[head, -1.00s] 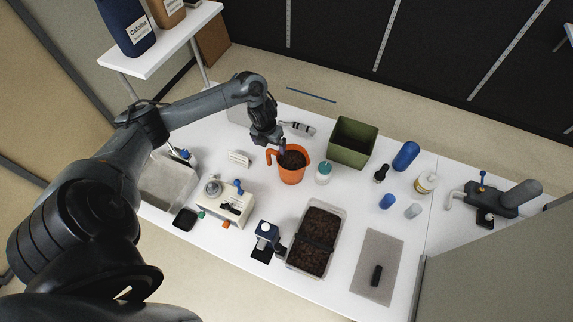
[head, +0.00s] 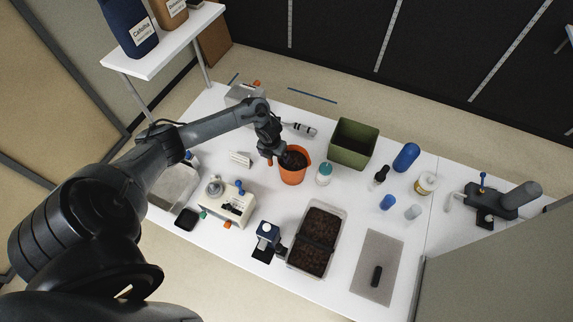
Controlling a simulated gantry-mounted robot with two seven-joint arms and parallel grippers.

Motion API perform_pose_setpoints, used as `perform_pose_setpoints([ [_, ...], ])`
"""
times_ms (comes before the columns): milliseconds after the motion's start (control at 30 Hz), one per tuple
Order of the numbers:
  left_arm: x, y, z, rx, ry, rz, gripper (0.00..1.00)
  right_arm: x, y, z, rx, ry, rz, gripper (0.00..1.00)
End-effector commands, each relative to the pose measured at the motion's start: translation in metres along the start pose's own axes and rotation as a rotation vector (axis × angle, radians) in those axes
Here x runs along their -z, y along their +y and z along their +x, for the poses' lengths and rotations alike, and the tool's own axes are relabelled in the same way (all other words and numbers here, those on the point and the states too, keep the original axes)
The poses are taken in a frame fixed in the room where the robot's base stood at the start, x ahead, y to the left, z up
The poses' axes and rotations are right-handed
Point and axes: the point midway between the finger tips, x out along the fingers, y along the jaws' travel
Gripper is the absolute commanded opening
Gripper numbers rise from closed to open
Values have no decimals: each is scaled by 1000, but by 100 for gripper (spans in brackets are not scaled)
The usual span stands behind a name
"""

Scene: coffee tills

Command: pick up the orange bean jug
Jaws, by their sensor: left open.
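The orange bean jug (head: 292,178) stands upright on the white table, filled with dark beans. My left gripper (head: 276,158) is open and reaches down at the jug's left rim, where the jug's handle is now mostly hidden behind it. I cannot tell whether the fingers touch the handle or straddle it. My right gripper is not in view.
A bean tray (head: 317,240) sits in front, and a white machine (head: 229,203) stands front left.

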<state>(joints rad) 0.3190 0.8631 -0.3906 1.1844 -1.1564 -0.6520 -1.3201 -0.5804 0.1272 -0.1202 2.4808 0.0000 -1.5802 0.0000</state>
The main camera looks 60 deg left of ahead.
Motion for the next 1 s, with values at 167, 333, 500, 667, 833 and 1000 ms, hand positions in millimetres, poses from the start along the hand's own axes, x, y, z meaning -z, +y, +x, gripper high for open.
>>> perform_pose_setpoints([
  [167, 0, 0, 0, 0, 0, 0, 90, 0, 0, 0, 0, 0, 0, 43],
  [333, 0, 0, 0, 0, 0, -1, 63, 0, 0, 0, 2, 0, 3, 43],
  [500, 0, 0, 0, -1, 0, -1, 37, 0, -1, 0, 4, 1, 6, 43],
  [667, 0, 1, 0, -1, 0, -1, 13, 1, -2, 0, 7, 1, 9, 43],
  [833, -1, 0, -1, 0, -2, -2, 8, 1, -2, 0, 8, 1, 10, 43],
  [1000, -2, 0, -4, 1, -3, -2, 8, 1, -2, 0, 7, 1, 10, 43],
])
